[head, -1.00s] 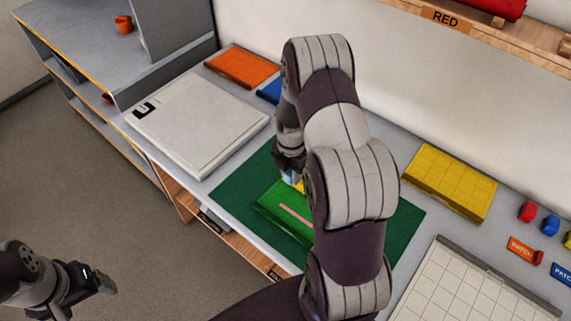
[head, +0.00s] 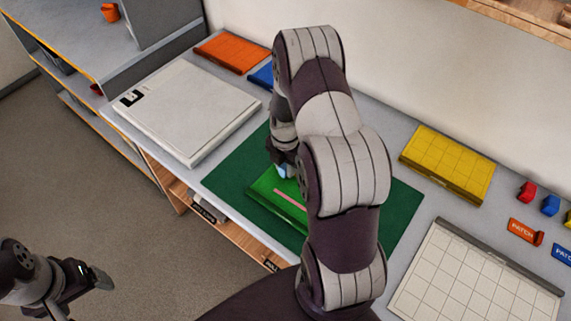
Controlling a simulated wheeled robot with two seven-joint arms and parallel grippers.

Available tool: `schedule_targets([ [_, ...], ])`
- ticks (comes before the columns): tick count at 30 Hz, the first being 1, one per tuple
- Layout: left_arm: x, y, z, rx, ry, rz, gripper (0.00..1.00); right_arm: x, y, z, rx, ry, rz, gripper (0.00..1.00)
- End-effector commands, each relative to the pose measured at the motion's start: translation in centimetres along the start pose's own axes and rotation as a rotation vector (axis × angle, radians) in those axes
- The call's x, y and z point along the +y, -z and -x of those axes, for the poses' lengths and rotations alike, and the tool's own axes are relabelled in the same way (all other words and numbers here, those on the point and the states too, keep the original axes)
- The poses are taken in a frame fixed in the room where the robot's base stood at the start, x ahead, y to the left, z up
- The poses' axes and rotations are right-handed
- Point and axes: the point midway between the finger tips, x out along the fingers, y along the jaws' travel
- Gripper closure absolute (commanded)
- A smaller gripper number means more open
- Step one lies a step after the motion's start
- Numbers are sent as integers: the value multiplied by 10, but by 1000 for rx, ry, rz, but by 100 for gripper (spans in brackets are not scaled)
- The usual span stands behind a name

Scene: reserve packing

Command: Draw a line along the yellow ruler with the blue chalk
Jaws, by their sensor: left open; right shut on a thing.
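My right gripper (head: 281,166) is low over the far left part of a green board (head: 264,194), mostly behind my own arm. It is shut on a small light-blue piece, which looks like the blue chalk (head: 281,171); whether its tip touches the board cannot be told. A pink strip (head: 288,198) shows on the green board. The yellow ruler is not visible; my arm covers much of the board. My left gripper (head: 101,282) is open and empty, over the floor at the lower left, away from the table.
The green board lies on a dark green mat (head: 229,177). A white flat case (head: 185,110) is at left, an orange slab (head: 232,52) behind it. A yellow slab (head: 447,164), a white gridded board (head: 475,275) and small red and blue pieces (head: 550,205) are at right.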

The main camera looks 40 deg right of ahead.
Motion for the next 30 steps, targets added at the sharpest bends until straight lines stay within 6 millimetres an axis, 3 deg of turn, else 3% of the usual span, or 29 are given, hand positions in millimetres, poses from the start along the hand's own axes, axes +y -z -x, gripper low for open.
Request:
schedule_targets([
  [30,0,-1,-9,0,0,0,15,0,0,-13,0,0,0,90],
])
